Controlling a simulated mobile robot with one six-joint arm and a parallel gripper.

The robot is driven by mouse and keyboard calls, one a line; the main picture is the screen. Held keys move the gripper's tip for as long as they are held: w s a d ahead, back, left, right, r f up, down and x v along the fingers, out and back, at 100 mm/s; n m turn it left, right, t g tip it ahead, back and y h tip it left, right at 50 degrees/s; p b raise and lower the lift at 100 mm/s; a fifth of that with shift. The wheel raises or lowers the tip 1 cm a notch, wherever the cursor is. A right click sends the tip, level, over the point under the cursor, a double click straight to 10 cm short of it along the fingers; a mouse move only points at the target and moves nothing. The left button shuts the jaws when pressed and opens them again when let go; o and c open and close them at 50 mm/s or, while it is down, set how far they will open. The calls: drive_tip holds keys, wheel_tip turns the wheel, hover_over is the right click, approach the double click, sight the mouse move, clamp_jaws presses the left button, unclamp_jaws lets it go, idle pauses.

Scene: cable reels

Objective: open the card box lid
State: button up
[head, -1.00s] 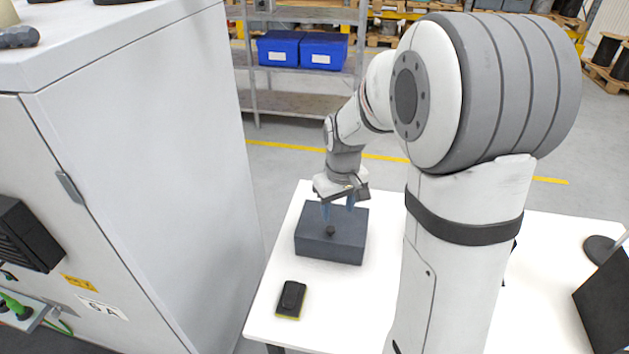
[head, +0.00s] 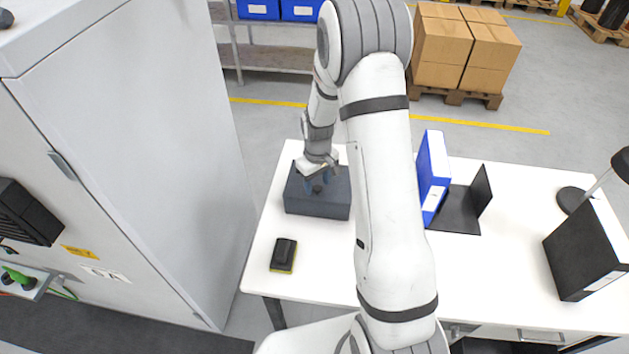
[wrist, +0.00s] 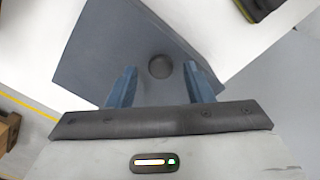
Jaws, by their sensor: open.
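The card box (head: 318,207) is a dark blue-grey box with its lid shut, on the left part of the white table. A round dark knob (wrist: 159,66) sits on its lid (wrist: 98,48). My gripper (head: 319,180) is over the lid, pointing down. In the wrist view my gripper (wrist: 160,80) has its two blue fingers apart, one on each side of the knob, with gaps between. The knob looks slightly beyond the line of the fingertips. I cannot tell how high the fingertips are above the lid.
A black and yellow sponge-like block (head: 284,255) lies in front of the box. A tall grey cabinet (head: 130,150) stands to the left. A blue binder (head: 433,172), a black bookend (head: 462,208) and a black binder (head: 590,250) stand right of my arm.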

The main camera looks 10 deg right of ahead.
drive_tip(key=shift+f, duration=0.2)
clamp_jaws()
idle(0.4)
drive_tip(key=shift+a, duration=0.1)
